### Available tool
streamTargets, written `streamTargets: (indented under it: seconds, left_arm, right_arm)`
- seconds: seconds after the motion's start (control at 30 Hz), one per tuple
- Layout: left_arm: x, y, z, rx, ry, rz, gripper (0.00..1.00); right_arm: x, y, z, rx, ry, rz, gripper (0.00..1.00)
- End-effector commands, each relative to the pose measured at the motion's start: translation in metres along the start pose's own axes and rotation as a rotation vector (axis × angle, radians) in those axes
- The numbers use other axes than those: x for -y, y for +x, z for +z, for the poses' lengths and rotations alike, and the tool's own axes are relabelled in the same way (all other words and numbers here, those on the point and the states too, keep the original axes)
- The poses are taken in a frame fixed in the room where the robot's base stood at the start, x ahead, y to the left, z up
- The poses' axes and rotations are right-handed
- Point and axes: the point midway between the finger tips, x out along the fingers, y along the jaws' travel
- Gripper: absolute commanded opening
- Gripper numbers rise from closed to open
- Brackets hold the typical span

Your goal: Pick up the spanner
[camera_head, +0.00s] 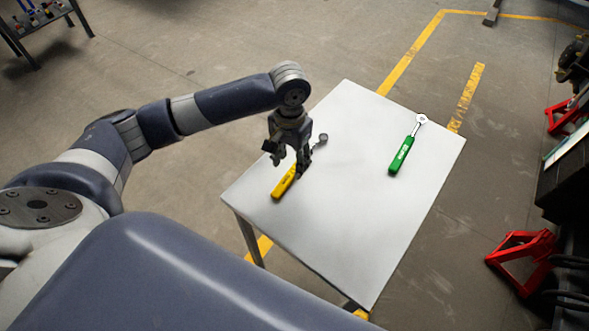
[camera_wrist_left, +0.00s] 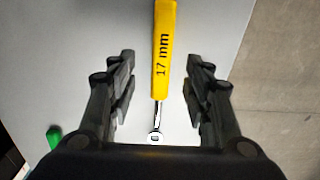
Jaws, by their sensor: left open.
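A spanner with a yellow handle (camera_head: 284,181) lies on the white table (camera_head: 343,226), toward its left side in the head view. In the left wrist view its handle (camera_wrist_left: 163,50) reads "17 mm" and its metal shank and ring end point down the picture. My left gripper (camera_head: 291,165) is open over the spanner, its fingers on either side of it in the left wrist view (camera_wrist_left: 157,90). I cannot tell the exact height left between fingers and table. A second spanner with a green handle (camera_head: 402,155) lies on the table's right side. My right gripper is out of view.
The table top between and in front of the two tools is clear. Red stands (camera_head: 524,255) and dark machinery are at the right. A small rack (camera_head: 38,20) stands far left. Yellow lines mark the grey floor.

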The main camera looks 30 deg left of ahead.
Motion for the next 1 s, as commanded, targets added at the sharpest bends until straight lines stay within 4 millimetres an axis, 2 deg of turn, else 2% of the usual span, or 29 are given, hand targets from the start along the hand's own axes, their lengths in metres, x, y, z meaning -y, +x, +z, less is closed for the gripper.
streamTargets:
  seconds: [0.17, 0.43, 0.73, 0.77, 0.93, 1.0]
  left_arm:
    - [0.000, 0.013, 0.000, 0.001, 0.000, 0.000, 0.46]
    - [0.002, 0.052, 0.000, 0.001, 0.001, 0.000, 0.46]
    - [0.002, 0.058, 0.000, -0.001, 0.002, -0.001, 0.46]
    - [0.002, 0.058, 0.000, -0.001, 0.002, -0.001, 0.41]
    - [0.002, 0.058, 0.000, -0.001, 0.002, -0.001, 0.03]
    - [0.002, 0.058, -0.001, -0.002, 0.002, -0.001, 0.00]
  right_arm:
    - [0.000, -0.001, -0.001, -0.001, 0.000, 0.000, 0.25]
    - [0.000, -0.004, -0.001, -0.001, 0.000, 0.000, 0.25]
    - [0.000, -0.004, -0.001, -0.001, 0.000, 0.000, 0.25]
    - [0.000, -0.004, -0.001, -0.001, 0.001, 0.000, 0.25]
    - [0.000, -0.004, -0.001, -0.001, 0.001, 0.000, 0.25]
    - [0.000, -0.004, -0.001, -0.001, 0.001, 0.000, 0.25]
